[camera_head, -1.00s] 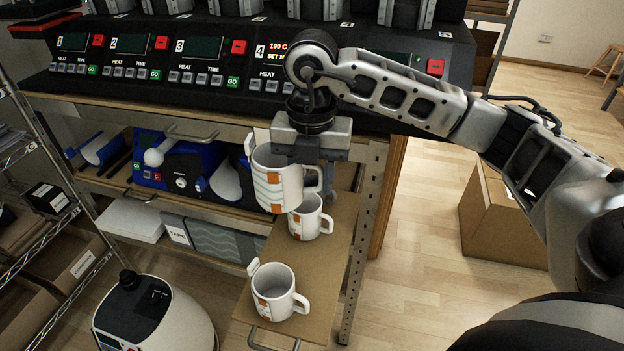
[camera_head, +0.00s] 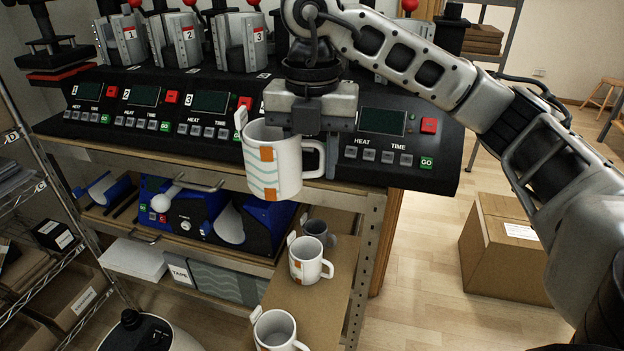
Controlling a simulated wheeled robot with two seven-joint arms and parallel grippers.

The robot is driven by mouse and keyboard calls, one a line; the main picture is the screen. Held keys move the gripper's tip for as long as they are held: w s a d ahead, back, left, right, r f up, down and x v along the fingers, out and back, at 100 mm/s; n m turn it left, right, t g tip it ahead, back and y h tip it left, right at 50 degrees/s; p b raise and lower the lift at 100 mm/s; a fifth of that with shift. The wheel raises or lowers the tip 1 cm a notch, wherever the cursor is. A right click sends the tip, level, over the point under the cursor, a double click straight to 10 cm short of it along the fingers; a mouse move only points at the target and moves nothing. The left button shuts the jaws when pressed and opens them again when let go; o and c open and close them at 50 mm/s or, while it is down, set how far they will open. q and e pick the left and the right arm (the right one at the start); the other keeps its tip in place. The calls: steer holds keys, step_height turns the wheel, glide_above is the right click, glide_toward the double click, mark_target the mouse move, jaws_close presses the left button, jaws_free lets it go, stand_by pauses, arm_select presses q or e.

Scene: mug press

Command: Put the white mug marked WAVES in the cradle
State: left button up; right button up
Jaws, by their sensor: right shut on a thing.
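A white mug with pale wavy lines and orange patches (camera_head: 271,178) hangs upright from my right gripper (camera_head: 308,122). My right gripper is shut on it, near its rim, in front of the press console; the fingertips are partly hidden by the mug. The numbered press units (camera_head: 242,42) stand along the back of the bench; units 1, 2 and 3 show, and my right arm hides most of the one to their right. No word can be read on the held mug. My left gripper is not in view.
Two white mugs (camera_head: 305,262) (camera_head: 275,331) and a grey mug (camera_head: 318,230) stand on the pulled-out board (camera_head: 312,302) below. The black console (camera_head: 200,112) has several displays and buttons. A wire shelf stands left; a cardboard box (camera_head: 503,245) sits on the floor right.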

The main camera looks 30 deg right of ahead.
step_height(320, 180, up, 26)
steer(key=shift+s+a, duration=0.35)
steer(key=shift+a, duration=0.05)
stand_by(0.5)
